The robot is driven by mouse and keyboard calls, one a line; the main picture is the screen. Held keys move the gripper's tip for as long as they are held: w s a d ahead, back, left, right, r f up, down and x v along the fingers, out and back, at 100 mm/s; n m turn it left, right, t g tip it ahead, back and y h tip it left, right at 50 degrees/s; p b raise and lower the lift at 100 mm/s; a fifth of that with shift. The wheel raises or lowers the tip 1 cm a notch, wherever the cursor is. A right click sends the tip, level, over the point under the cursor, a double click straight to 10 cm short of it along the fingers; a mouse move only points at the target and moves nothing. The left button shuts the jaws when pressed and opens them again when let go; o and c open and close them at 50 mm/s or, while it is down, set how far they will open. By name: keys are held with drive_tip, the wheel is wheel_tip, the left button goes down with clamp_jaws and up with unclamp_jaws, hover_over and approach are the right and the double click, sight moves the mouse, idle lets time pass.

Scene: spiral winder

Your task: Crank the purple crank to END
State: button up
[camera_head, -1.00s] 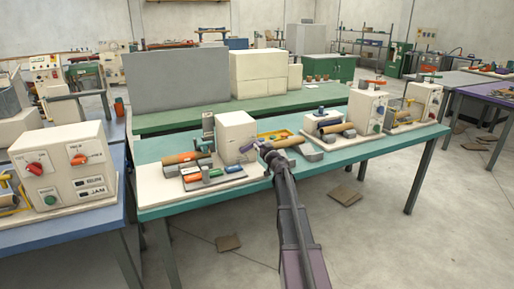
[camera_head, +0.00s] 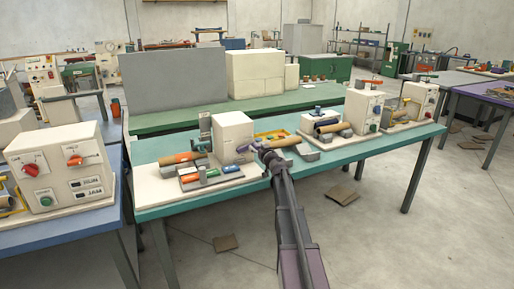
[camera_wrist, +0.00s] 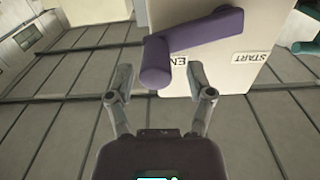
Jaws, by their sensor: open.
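The purple crank (camera_head: 243,148) is on the side of a white box (camera_head: 234,131) on the teal table. In the wrist view the purple crank (camera_wrist: 202,34) shows large, its rounded handle sticking out toward my gripper. It sits on a white panel (camera_wrist: 225,75), where upside-down END and START labels show; the handle is beside END and partly covers it. My gripper (camera_wrist: 160,78) is open, with the handle's end near and between its fingertips; I cannot tell whether they touch it. In the head view my gripper (camera_head: 262,151) is just right of the crank.
A blue table (camera_head: 70,235) with a white control box (camera_head: 60,165) stands at left.

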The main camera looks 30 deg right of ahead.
drive_tip(key=s, duration=1.1)
drive_tip(key=shift+a, duration=0.2)
drive_tip(key=s+a+f+n+g+y, duration=0.1)
drive_tip(key=s+a+f+g+y, duration=0.2)
drive_tip(key=a, duration=0.6)
drive_tip(key=s+a+f+n+g+y, duration=0.1)
drive_tip(key=s+a+f+n+g, duration=0.2)
drive_tip(key=a, duration=0.6)
drive_tip(key=s+a+f+g+y, duration=0.25)
drive_tip(key=a+f, duration=0.25)
drive_tip(key=a, duration=0.4)
drive_tip(key=s+a+f+m+g+h, duration=0.1)
drive_tip(key=s+a+f+g+h, duration=0.15)
drive_tip(key=s, duration=0.35)
drive_tip(key=s+a+f+m+g+h, duration=0.1)
drive_tip(key=s+a+f+g, duration=0.1)
drive_tip(key=s+f+g, duration=0.3)
drive_tip(key=s+a+m+g+h, duration=0.1)
drive_tip(key=s+a+g+h, duration=0.1)
drive_tip(key=s, duration=0.5)
wheel_tip(320, 180, up, 17)
drive_tip(key=p, duration=1.7)
